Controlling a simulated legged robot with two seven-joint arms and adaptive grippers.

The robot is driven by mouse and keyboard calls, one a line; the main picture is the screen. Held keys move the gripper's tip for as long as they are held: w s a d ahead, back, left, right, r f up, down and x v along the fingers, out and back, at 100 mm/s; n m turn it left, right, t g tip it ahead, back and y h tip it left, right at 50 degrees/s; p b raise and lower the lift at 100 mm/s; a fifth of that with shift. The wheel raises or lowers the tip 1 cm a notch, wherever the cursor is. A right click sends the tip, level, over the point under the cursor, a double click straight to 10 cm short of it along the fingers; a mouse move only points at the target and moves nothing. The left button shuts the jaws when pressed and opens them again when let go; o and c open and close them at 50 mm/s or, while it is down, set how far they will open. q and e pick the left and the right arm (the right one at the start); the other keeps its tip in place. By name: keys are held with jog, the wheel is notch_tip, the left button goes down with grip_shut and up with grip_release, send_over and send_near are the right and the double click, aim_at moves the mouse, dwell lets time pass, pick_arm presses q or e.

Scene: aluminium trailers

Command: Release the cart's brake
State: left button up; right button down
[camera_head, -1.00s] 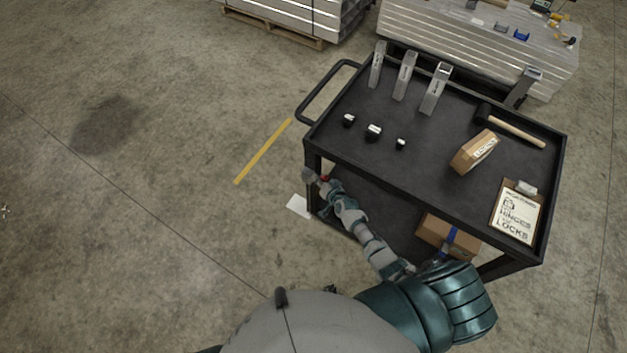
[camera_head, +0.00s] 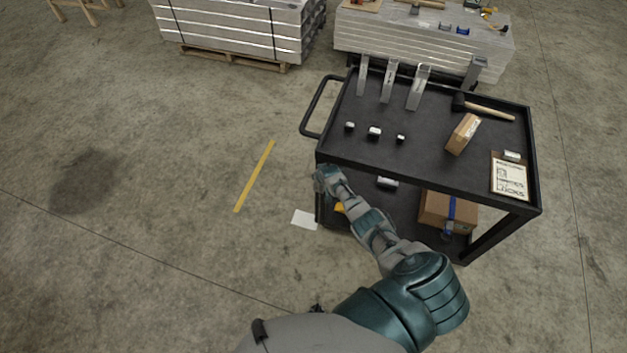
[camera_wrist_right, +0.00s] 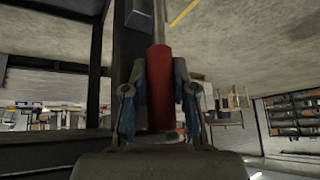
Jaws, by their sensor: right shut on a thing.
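The black cart (camera_head: 430,177) stands to the right of centre in the head view. My right arm reaches to its near left corner post, with the right gripper (camera_head: 325,178) at that corner, just below the top tray. In the right wrist view, a red cylindrical handle (camera_wrist_right: 160,88) on a metal rod lies between the two fingers of the right gripper (camera_wrist_right: 156,95), which is shut on it. A dark cart post is just left of the handle. The handle is hidden in the head view. My left gripper is not in view.
The top tray holds metal brackets (camera_head: 418,88), small black parts, a mallet (camera_head: 488,107), a cardboard box (camera_head: 463,134) and a clipboard (camera_head: 510,178). Another box (camera_head: 435,208) sits on the lower shelf. Stacked aluminium profiles (camera_head: 235,28) stand behind; floor at left is clear.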

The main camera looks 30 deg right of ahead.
jog(key=shift+d, duration=0.3)
jog(key=shift+a, duration=0.15)
jog(key=shift+w+a+f, duration=0.1)
jog(key=shift+w+a, duration=0.15)
jog(key=shift+a, duration=0.35)
jog(key=shift+d, duration=0.1)
jog(key=c, duration=1.1)
grip_release()
jog(key=shift+d+f, duration=0.1)
jog(key=shift+c, duration=0.2)
jog(key=shift+o, duration=1.1)
jog(key=shift+d+f+g, duration=0.15)
jog(key=shift+g, duration=0.15)
jog(key=shift+s+a+r, duration=0.25)
jog(key=shift+a+r, duration=0.05)
jog(key=shift+r, duration=0.35)
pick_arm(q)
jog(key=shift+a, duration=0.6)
pick_arm(e)
jog(key=v, duration=1)
jog(key=shift+s, duration=0.2)
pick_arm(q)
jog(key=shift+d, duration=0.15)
pick_arm(e)
jog(key=shift+d, duration=0.1)
